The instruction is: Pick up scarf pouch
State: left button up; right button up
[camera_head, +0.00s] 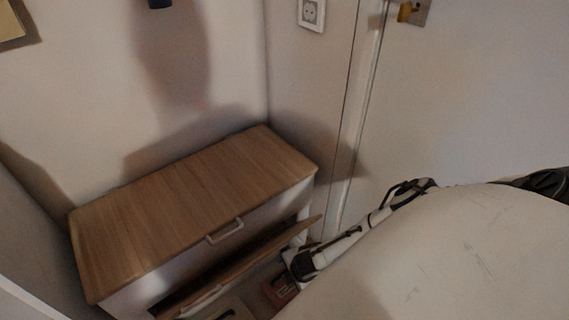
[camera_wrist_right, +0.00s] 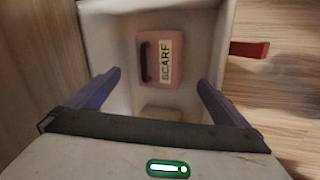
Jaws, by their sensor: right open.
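The scarf pouch (camera_wrist_right: 172,62) is a pink, flat pouch with a dark handle and a white label reading SCARF. It lies inside a white-walled open container (camera_wrist_right: 112,30) in the right wrist view. My right gripper (camera_wrist_right: 160,77) is open, its two purple fingers spread to either side below the pouch, with nothing between them that I can see held. In the head view my right wrist (camera_head: 302,264) is low beside the drawer unit, and its fingers are hard to make out. My left gripper is not in view.
A drawer unit (camera_head: 190,200) with a wooden top stands in the corner, an opened front (camera_head: 250,255) below its handle. A beige item (camera_wrist_right: 160,114) lies below the pouch. A red piece (camera_wrist_right: 250,49) sticks out right of the container. A large pale surface fills the head view's lower right.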

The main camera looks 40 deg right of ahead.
jog(key=b, duration=0.3)
send_over(288, 287)
jog(key=s, duration=0.1)
notch_tip(288, 287, down, 4)
jog(key=shift+s+a+f, duration=0.1)
jog(key=shift+f, duration=0.45)
jog(key=shift+w+f+b, duration=0.2)
jog(key=shift+f+b, duration=0.1)
jog(key=shift+b, duration=0.05)
jog(key=b+x, duration=0.3)
jog(key=shift+f, duration=0.4)
jog(key=shift+w+f, duration=0.1)
jog(key=shift+f, duration=0.15)
jog(key=shift+b, duration=0.3)
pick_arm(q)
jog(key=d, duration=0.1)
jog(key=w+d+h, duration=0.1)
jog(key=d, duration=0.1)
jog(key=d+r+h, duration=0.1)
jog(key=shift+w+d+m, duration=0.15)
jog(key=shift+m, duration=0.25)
pick_arm(e)
jog(key=c, duration=1.2)
